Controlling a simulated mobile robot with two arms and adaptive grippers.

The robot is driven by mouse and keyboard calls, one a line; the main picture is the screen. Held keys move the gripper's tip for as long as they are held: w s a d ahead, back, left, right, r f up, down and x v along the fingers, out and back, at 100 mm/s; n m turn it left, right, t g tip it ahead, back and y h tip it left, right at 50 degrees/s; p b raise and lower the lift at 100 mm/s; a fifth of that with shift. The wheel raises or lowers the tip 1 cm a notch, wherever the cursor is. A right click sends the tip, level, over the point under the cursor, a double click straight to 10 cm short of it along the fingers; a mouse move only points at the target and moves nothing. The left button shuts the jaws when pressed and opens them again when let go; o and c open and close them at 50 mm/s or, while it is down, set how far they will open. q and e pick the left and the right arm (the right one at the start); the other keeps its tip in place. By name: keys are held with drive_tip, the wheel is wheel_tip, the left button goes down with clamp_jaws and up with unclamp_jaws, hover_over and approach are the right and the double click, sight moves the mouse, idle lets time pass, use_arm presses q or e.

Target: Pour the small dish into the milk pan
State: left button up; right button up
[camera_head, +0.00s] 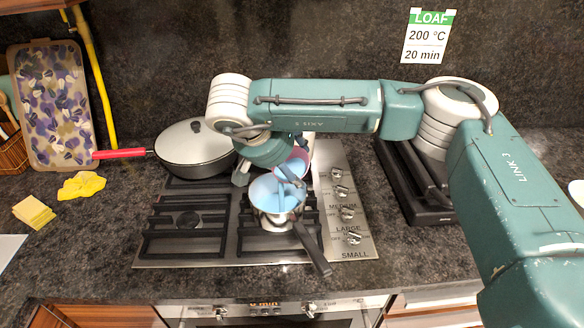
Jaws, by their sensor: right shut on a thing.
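The milk pan (278,221) stands on the front right part of the stove, metal outside, with light blue showing inside and its dark handle pointing down to the right. My right gripper (287,168) hangs from the wrist just above and behind the pan, shut on a small pinkish dish (301,160). The dish looks tilted, with light blue at its lower edge over the pan's far rim. I cannot tell whether this blue is material falling from the dish or lying in it. My wrist hides part of the dish and the fingertips. My left gripper is not in view.
A lidded pan (193,144) with a red handle sits on the back left burner. The front left burner (186,220) is bare. A yellow cloth (82,185), a sponge (34,212) and a patterned board (55,105) are at left. Knobs (346,213) line the stove's right side.

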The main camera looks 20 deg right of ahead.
idle(0.3)
drive_tip(key=shift+a+r+t+h+b, duration=0.1)
drive_tip(key=shift+t+h+b, duration=0.35)
drive_tip(key=shift+b, duration=0.2)
drive_tip(key=shift+s+r, duration=0.1)
drive_tip(key=shift+r, duration=0.1)
drive_tip(key=shift+a+t+h+b, duration=0.15)
drive_tip(key=shift+t+h+b, duration=0.2)
drive_tip(key=shift+h+b, duration=0.3)
drive_tip(key=shift+s, duration=0.1)
drive_tip(key=shift+r, duration=0.2)
